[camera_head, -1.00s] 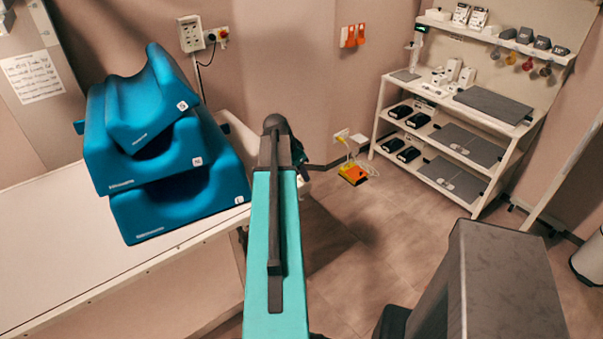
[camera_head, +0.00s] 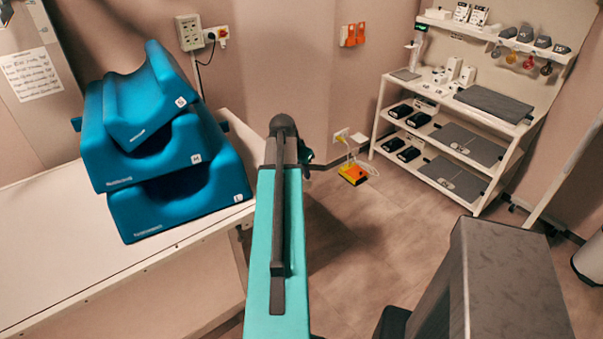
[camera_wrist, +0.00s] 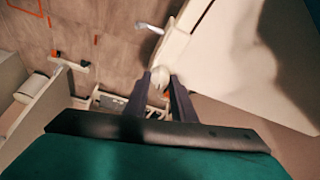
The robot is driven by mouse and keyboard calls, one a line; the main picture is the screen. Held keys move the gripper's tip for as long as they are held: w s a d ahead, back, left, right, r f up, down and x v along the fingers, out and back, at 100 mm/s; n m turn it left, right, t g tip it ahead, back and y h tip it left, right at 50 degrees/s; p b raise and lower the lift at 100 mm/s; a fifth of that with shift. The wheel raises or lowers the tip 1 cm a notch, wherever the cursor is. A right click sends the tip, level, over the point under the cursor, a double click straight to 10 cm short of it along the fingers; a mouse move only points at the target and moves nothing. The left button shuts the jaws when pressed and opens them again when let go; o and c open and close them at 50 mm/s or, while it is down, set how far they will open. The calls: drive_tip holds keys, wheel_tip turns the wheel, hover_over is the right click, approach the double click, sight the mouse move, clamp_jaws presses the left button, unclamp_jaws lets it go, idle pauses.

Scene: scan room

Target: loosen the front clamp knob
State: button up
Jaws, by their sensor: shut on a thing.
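In the wrist view, the two dark fingers of my gripper (camera_wrist: 160,88) reach forward and close around a pale rounded knob (camera_wrist: 160,76), which appears to be the front clamp knob. The knob sits at the edge of the white table (camera_wrist: 218,62). Its marking and the clamp behind it cannot be made out. In the head view, the table (camera_head: 50,240) is at the left, and my teal arm hides the gripper and the knob.
Stacked blue cushions (camera_head: 165,190) stand on the table. A white shelf rack (camera_head: 455,130) is at the back right. An orange-yellow device (camera_head: 353,173) with a cable lies on the floor by the wall. Open floor (camera_head: 385,225) lies between table and rack.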

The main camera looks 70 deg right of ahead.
drive_tip(key=n, duration=0.2)
drive_tip(key=n+t+b, duration=0.1)
drive_tip(key=n, duration=0.1)
drive_tip(key=shift+s+t, duration=0.2)
drive_tip(key=shift+t, duration=0.1)
drive_tip(key=n+t, duration=0.1)
drive_tip(key=n, duration=0.2)
drive_tip(key=shift+s+n+b, duration=0.1)
drive_tip(key=shift+n+b, duration=0.2)
drive_tip(key=shift+n, duration=0.1)
drive_tip(key=n+t, duration=0.1)
drive_tip(key=n, duration=0.1)
drive_tip(key=n+b, duration=0.1)
drive_tip(key=n, duration=0.1)
drive_tip(key=shift+s+d+t+y, duration=0.1)
drive_tip(key=shift+d+t+y, duration=0.05)
drive_tip(key=shift+t+y, duration=0.25)
drive_tip(key=shift+n+t+y+b, duration=0.3)
drive_tip(key=shift+n+y, duration=0.1)
drive_tip(key=shift+n, duration=1)
drive_tip(key=o, duration=1)
drive_tip(key=shift+r, duration=0.1)
drive_tip(key=shift+b+v, duration=1.35)
drive_tip(key=shift+v, duration=5.5)
